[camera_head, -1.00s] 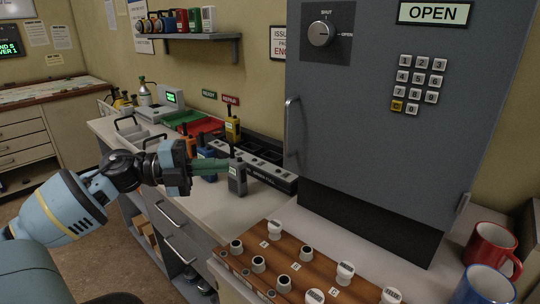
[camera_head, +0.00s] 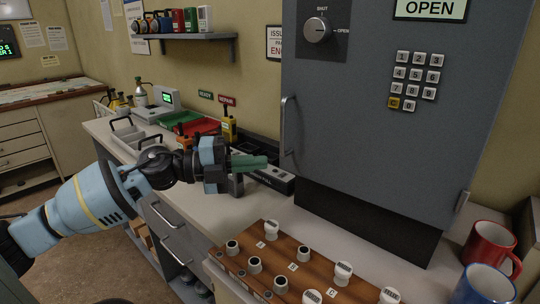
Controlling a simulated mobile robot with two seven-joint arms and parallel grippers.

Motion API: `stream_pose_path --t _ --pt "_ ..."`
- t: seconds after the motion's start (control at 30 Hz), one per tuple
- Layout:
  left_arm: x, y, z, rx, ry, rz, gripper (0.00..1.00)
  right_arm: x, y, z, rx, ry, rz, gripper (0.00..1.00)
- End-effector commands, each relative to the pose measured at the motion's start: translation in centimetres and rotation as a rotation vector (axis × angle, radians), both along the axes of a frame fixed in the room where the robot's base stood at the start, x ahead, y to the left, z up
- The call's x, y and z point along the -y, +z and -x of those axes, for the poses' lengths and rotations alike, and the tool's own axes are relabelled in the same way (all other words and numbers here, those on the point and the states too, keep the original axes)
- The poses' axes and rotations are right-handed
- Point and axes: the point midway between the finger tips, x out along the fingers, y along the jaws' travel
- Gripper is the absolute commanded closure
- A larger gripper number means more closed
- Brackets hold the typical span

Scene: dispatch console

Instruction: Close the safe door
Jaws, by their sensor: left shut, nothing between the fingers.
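The grey safe door (camera_head: 377,135) fills the upper right of the head view. It has a vertical handle (camera_head: 289,125) along its left edge and a round dial (camera_head: 317,30) marked SHUT and OPEN. A lit display (camera_head: 431,9) on it reads OPEN. How far the door stands from its frame I cannot tell. My left gripper (camera_head: 262,162) is shut and empty, with its green fingers pointing right. It is left of and below the handle, apart from it in the picture. My right gripper is not in view.
A wooden peg board (camera_head: 310,285) with several black and white pegs lies in front of the safe. A red mug (camera_head: 490,248) and a blue mug (camera_head: 485,284) stand at the right. Radios and a charger rack (camera_head: 272,178) are behind my left gripper.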

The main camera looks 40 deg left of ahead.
Motion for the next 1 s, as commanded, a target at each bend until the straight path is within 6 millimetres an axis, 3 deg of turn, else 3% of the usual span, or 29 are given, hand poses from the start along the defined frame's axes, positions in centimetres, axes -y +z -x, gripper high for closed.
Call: stream_pose_path --t 0.13,0.6,1.0 --pt "0.9 0.3 -0.8 0.005 -0.001 -0.001 1.00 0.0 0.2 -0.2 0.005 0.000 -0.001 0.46" --pt "0.8 0.2 -4.2 0.004 0.000 0.002 1.00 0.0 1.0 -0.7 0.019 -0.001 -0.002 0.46" --pt "0.8 0.0 -4.7 -0.001 -0.001 -0.001 1.00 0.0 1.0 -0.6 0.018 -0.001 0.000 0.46"
